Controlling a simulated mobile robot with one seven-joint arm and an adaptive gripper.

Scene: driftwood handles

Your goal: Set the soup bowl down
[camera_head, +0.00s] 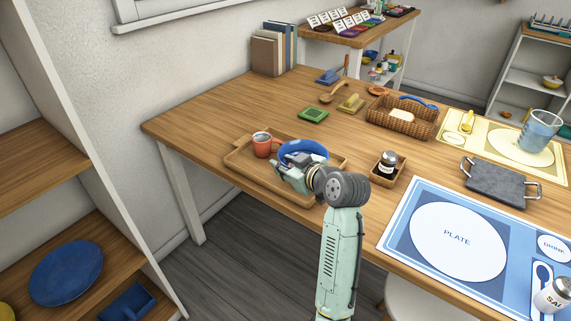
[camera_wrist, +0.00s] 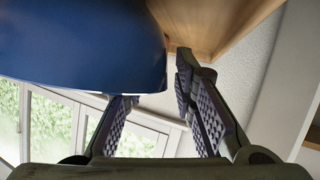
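The blue soup bowl (camera_head: 304,147) is at the right part of the wooden tray (camera_head: 247,169), on the near left side of the table. My gripper (camera_head: 292,167) is at the bowl's near side and hides part of it. In the wrist view, the bowl (camera_wrist: 80,45) fills the upper left, just beyond the fingertips. My gripper (camera_wrist: 157,90) has its two fingers apart there, with a clear gap between them. The bowl overlaps the left fingertip in that view. The bowl's underside contact with the tray is hidden in the head view.
A red mug (camera_head: 264,147) stands in the tray, left of the bowl. A small wooden holder with a dark jar (camera_head: 387,164) is to the right. A blue placemat (camera_head: 410,262) lies at the near right. Bare table (camera_head: 215,115) shows behind the tray.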

